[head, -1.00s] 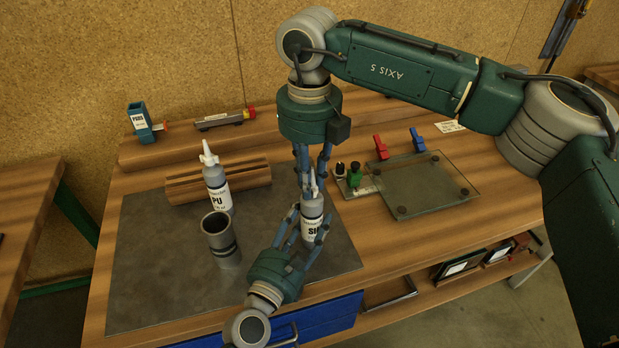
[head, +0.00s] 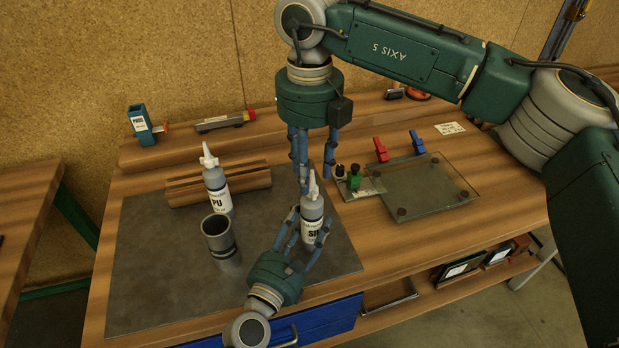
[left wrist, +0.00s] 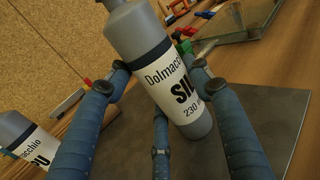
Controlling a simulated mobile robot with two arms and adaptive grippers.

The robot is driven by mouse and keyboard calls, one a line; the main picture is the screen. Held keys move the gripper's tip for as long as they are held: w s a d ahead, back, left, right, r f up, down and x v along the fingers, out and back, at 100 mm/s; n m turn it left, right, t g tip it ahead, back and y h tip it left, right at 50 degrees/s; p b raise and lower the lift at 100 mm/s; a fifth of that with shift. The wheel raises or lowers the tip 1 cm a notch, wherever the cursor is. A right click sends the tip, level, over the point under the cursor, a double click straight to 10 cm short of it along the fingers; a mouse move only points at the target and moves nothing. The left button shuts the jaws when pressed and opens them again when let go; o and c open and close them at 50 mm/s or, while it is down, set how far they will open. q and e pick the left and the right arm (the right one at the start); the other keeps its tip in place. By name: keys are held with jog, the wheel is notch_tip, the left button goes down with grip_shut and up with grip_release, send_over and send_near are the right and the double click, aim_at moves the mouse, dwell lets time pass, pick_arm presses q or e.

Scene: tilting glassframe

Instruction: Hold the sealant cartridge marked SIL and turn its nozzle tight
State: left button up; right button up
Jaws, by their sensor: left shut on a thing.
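The sealant cartridge marked SIL (head: 312,222) is a grey bottle with a white label and a pale nozzle (head: 313,188) pointing up. It stands near the right of the grey mat. My left gripper (head: 301,227) is shut on its body from the front. In the left wrist view the SIL cartridge (left wrist: 160,68) shows between blue fingers, its nozzle out of the picture. My right gripper (head: 316,182) points down from above with its fingers apart, one on each side of the nozzle tip. I see no finger clearly touching the nozzle.
A glass plate (head: 435,190) with red and blue clamps lies to the right. The mat's front left (head: 150,290) is clear.

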notch_tip(320, 180, up, 9)
dwell(0.3)
jog(key=shift+f, duration=0.1)
pick_arm(q)
jog(key=o, duration=1.5)
